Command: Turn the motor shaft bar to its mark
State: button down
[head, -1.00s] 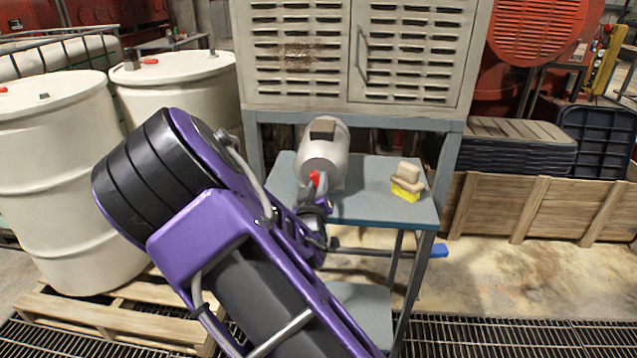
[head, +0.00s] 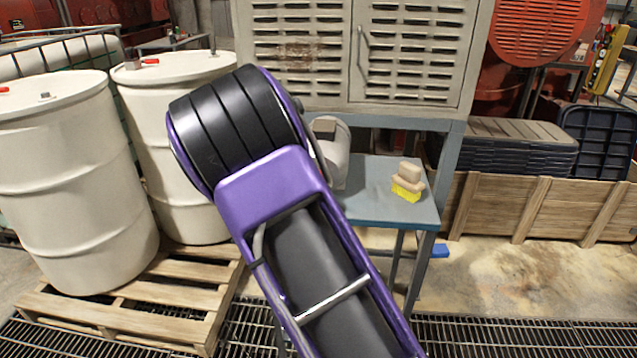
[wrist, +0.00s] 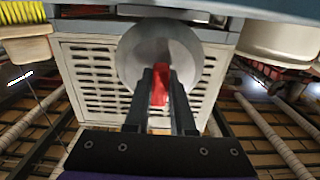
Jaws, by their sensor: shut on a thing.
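The motor (head: 338,160) is a grey cylinder on the blue-grey bench, partly hidden behind my purple and black arm in the head view. In the wrist view, its round end face (wrist: 190,48) fills the upper middle. The red shaft bar (wrist: 160,88) stands out in front of that face, between my fingertips. My gripper (wrist: 161,80) is shut on the red bar, with one dark finger on each side. The head view hides the bar and gripper behind my arm. I cannot make out the mark in either view.
The bench (head: 385,215) also carries a tan and yellow block-like object (head: 407,182) right of the motor. A louvred cabinet (head: 400,60) stands above and behind. White drums (head: 75,190) on a wooden pallet (head: 130,310) are at left. A wooden crate (head: 550,205) is at right.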

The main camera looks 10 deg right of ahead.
dwell(0.3)
jog(key=c, duration=0.8)
grip_release()
jog(key=shift+o, duration=0.2)
jog(key=shift+s, duration=0.1)
jog(key=p+v, duration=0.9)
jog(key=v, duration=0.8)
jog(key=shift+s, duration=0.1)
jog(key=shift+r, duration=0.1)
